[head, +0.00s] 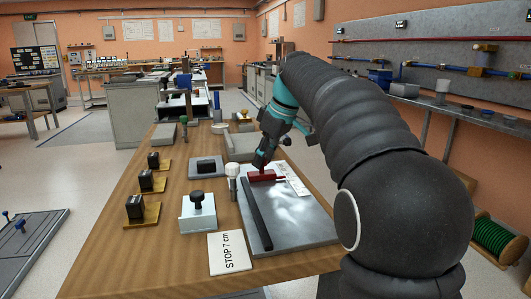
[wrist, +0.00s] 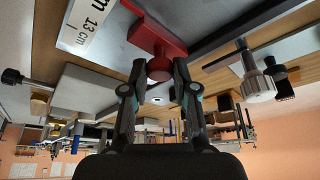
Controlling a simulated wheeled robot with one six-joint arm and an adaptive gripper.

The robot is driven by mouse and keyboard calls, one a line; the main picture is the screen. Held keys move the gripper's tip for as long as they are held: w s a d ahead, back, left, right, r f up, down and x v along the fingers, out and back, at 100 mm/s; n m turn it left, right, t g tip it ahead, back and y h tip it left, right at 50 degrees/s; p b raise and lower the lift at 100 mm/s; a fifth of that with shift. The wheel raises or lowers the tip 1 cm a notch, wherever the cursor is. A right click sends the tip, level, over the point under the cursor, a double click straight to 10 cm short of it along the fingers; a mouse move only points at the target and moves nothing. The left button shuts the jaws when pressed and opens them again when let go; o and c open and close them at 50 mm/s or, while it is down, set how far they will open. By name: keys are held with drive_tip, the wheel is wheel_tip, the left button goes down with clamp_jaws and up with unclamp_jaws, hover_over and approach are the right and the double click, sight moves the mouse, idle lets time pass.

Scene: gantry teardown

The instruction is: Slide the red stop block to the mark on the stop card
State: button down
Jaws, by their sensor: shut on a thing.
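The red stop block (head: 263,176) sits on the grey metal plate (head: 300,228), at the far end of a long black rail (head: 256,214). My gripper (head: 262,163) reaches down to the block from above. In the wrist view the red block (wrist: 155,35) has a round red knob, and my gripper (wrist: 160,75) is shut on that knob. A white scale strip (head: 295,180) lies beside the block; its "13 cm" print (wrist: 88,25) shows close to the block in the wrist view. The stop card (head: 230,252) reads "STOP 7 cm" and lies on the bench at the near left of the plate.
A white-topped clamp post (head: 233,175) stands just left of the rail. A white block with a black knob (head: 198,211) and several black parts on yellow bases (head: 141,209) stand further left on the wooden bench (head: 170,262). My arm covers the right side.

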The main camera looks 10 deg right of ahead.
drive_tip(key=shift+w, duration=0.2)
drive_tip(key=c, duration=0.9)
unclamp_jaws()
drive_tip(key=v, duration=1.2)
drive_tip(key=shift+f, duration=0.1)
